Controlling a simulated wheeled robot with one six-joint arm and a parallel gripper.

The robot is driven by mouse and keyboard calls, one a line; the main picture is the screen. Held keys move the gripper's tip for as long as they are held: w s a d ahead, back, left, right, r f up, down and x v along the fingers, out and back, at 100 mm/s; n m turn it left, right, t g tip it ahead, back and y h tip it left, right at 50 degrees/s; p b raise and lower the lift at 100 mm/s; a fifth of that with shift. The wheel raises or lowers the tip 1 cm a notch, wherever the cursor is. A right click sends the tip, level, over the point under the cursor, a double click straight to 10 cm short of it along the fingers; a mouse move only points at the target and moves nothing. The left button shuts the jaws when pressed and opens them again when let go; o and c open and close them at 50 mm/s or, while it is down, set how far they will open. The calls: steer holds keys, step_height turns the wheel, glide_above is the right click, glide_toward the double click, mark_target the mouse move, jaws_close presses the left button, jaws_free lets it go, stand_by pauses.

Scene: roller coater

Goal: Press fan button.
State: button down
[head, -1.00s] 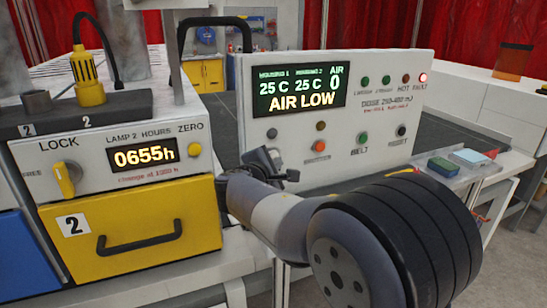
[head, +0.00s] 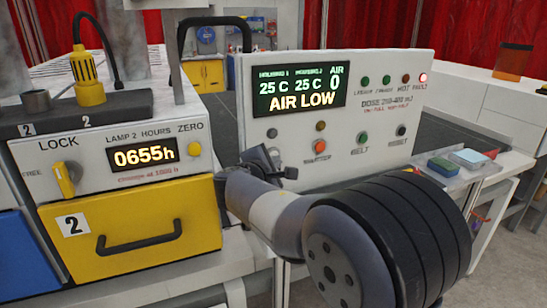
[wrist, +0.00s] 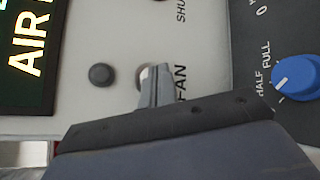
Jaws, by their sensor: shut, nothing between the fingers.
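The upright white control panel (head: 385,85) carries an "AIR LOW" display and several buttons. The fan button (wrist: 141,74) shows in the wrist view, partly hidden by my fingertips, with the "FAN" label beside them. My gripper (wrist: 152,76) is shut and empty, its tips overlapping the button's edge. I cannot tell whether they touch it. That dark button also shows in the wrist view (wrist: 101,74).
A red shutter button (head: 319,145) is to the right of my gripper on the panel. A blue knob (wrist: 297,77) sits on a dark surface beyond the "FAN" label. A yellow drawer (head: 130,235) and lamp unit stand at left.

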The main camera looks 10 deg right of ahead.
steer(key=shift+w, duration=0.45)
stand_by(0.3)
steer(key=shift+s, duration=0.2)
steer(key=shift+s+d+b, duration=0.1)
steer(key=shift+s+b, duration=0.35)
steer(key=shift+s, duration=0.2)
steer(key=s+b, duration=0.1)
steer(key=s, duration=0.1)
steer(key=s+d, duration=0.1)
steer(key=s, duration=0.2)
steer(key=shift+b, duration=0.4)
steer(key=shift+w, duration=0.2)
stand_by(0.4)
